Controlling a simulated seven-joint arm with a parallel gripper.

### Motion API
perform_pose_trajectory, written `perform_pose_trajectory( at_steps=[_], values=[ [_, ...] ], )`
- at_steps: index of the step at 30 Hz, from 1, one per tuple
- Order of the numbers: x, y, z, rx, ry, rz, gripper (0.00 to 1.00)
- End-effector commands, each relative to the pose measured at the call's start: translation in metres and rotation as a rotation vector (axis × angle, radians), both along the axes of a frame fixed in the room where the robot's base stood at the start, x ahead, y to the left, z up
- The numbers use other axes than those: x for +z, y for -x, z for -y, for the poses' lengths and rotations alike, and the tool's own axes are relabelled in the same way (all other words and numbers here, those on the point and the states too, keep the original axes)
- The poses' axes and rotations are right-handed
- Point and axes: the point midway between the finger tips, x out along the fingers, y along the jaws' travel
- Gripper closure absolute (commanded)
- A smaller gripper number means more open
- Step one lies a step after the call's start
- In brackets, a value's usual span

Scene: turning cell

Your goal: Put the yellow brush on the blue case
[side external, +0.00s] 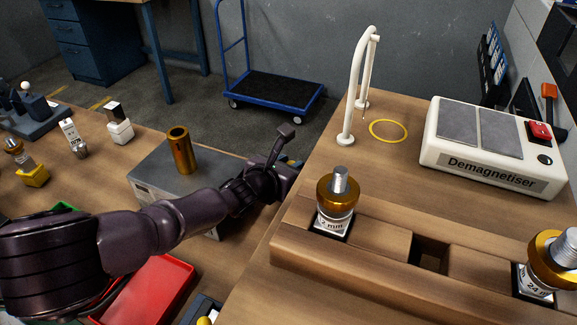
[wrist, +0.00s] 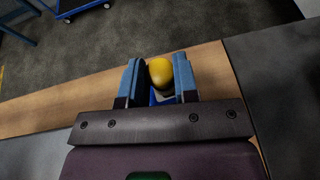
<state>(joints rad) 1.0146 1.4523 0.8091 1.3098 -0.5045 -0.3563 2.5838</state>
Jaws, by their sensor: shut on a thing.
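My gripper (wrist: 159,75) shows its two blue fingers in the wrist view, closed on a rounded yellow part of the yellow brush (wrist: 160,71). A bit of blue shows just below the yellow, and I cannot tell what it belongs to. In the side view my gripper (side external: 291,166) is above the gap between the left bench and the right bench, and the brush is hidden behind it. A dark blue object (side external: 200,308) with a yellow bit beside it is cut off at the bottom edge. I cannot tell whether it is the blue case.
A grey box (side external: 150,193) with a brass cylinder (side external: 180,150) stands left of my gripper. A red bin (side external: 150,290) is below my arm. The right bench holds a wooden rack (side external: 385,245) with tool holders, a white stand (side external: 350,95) and a demagnetiser (side external: 490,150).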

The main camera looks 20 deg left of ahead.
Motion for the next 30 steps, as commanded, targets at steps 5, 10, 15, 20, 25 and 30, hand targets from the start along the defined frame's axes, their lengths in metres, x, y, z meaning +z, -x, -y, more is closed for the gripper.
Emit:
perform_pose_trajectory(
  at_steps=[5,10,15,20,25,30],
  values=[
    [-0.003,0.000,0.000,0.000,0.000,0.000,0.61],
    [-0.003,0.000,0.000,0.000,0.000,0.000,0.47],
    [-0.002,0.000,0.000,0.000,0.000,0.000,0.47],
    [0.003,0.006,0.000,0.000,-0.002,-0.001,0.47],
    [0.013,0.028,-0.002,-0.001,-0.001,-0.001,0.47],
    [0.025,0.057,-0.007,0.002,0.007,-0.003,0.47]
  ],
)
